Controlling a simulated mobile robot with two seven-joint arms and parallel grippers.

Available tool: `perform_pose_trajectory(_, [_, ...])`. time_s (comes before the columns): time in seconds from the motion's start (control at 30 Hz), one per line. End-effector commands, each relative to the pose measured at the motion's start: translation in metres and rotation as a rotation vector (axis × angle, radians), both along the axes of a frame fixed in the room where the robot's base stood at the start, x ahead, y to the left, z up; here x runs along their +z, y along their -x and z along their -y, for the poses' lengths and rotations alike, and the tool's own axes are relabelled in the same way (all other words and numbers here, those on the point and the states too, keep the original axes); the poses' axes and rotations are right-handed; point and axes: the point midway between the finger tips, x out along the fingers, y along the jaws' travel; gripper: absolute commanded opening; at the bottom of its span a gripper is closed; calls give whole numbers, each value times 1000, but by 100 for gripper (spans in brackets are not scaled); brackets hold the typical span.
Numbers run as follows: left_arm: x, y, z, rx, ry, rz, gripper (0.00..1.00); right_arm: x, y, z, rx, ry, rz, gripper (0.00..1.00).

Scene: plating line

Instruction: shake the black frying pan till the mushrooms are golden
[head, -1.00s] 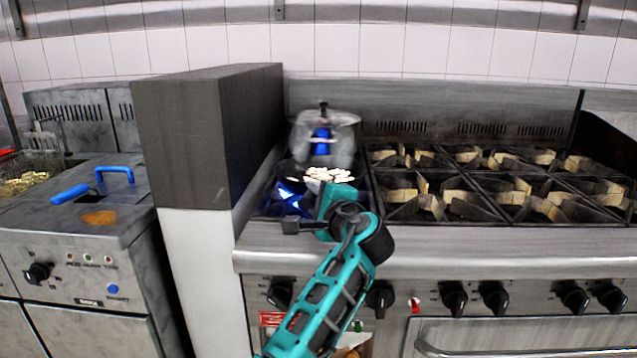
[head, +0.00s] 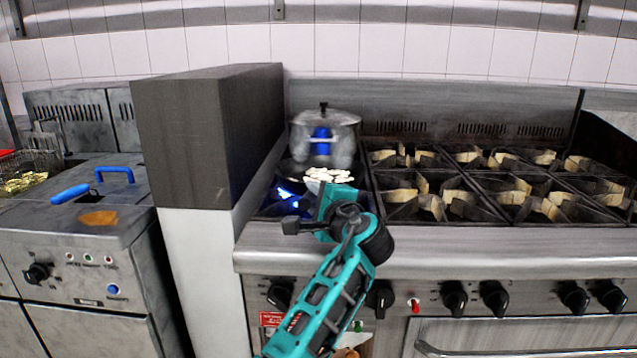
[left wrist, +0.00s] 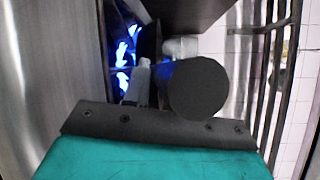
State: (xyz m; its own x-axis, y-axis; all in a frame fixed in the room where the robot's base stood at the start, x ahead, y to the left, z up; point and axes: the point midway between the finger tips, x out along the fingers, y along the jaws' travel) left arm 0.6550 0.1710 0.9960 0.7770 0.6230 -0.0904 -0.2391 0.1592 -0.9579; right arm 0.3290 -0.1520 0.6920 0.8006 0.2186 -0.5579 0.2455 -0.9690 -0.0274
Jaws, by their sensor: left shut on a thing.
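The black frying pan (head: 285,168) is over the front left burner of the range, mostly hidden behind my left gripper. Pale, cream-white mushroom pieces (head: 325,174) lie in it; I see no clear browning. Blue flame (head: 289,193) shows at the pan's left and also in the left wrist view (left wrist: 123,60). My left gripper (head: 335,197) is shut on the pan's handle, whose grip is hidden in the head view. A dark round end (left wrist: 197,88), seemingly of the handle, shows in the left wrist view. My right gripper is not in view.
A lidded steel pot (head: 345,120) stands behind the pan, with a blurred blue object and haze before it. A dark block (head: 215,135) on a white partition borders the burner on the left. Empty grates (head: 440,197) lie to the right. A fryer (head: 75,225) stands far left.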

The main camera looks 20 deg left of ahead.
Motion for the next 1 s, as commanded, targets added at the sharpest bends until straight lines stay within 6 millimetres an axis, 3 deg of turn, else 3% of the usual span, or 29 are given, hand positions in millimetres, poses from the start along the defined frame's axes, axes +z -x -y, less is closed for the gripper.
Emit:
perform_pose_trajectory(0.1, [0,32,6,-2,3,7,0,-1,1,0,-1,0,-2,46])
perform_pose_trajectory(0.17, [2,39,7,-1,0,6,0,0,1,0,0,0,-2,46])
perform_pose_trajectory(0.23, [4,31,5,1,-5,6,0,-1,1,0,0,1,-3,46])
perform_pose_trajectory(0.33, [5,2,1,1,-5,7,0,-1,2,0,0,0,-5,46])
perform_pose_trajectory(0.4, [3,-3,0,0,-2,6,0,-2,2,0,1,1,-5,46])
perform_pose_trajectory(0.6, [2,39,7,-1,0,6,0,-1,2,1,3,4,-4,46])
perform_pose_trajectory(0.67, [3,33,6,0,-4,6,0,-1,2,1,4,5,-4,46])
perform_pose_trajectory(0.8, [4,-1,0,1,-5,6,0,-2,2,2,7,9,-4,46])
perform_pose_trajectory(1.0, [3,-2,0,0,-1,7,0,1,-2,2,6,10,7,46])
